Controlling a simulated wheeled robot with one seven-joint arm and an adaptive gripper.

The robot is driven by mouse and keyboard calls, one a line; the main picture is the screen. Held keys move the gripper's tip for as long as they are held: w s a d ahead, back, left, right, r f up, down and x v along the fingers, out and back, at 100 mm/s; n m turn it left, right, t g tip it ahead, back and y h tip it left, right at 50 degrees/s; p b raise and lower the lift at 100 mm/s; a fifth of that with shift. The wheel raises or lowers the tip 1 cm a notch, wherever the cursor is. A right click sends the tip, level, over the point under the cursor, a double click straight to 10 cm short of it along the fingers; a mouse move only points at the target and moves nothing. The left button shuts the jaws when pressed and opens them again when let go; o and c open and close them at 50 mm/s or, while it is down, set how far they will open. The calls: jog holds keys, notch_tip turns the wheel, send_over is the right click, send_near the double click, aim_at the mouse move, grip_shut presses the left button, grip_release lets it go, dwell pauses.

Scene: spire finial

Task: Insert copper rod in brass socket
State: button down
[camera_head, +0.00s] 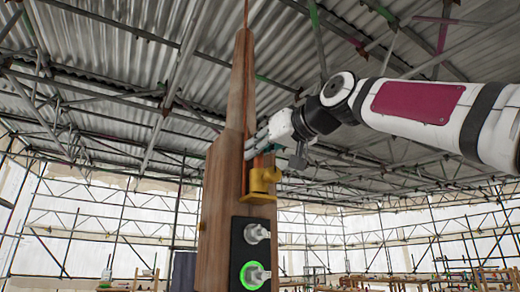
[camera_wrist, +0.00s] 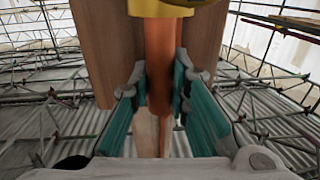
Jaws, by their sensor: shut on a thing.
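The brass socket (camera_head: 262,182) is fixed to the front of a tall wooden post (camera_head: 225,190). Its yellow edge also shows at the top of the wrist view (camera_wrist: 160,8). My gripper (camera_head: 262,143) is just above the socket, beside the post. In the wrist view my gripper (camera_wrist: 160,88) is shut on the copper rod (camera_wrist: 160,55), with one teal-padded finger on each side. The rod runs in line with the socket and meets its edge in that view. I cannot tell whether its end is inside. In the head view the gripper mostly hides the rod.
Below the socket, a black plate (camera_head: 238,254) on the post carries two metal knobs, the lower one ringed in bright green (camera_head: 256,277). The post narrows upward to a thin spike (camera_head: 246,14). Scaffold poles and a corrugated roof stand behind. Open air lies right of the post.

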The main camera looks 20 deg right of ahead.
jog(key=c, duration=1.4)
grip_release()
jog(key=shift+c, duration=0.2)
jog(key=shift+s, duration=0.1)
jog(key=v, duration=1.2)
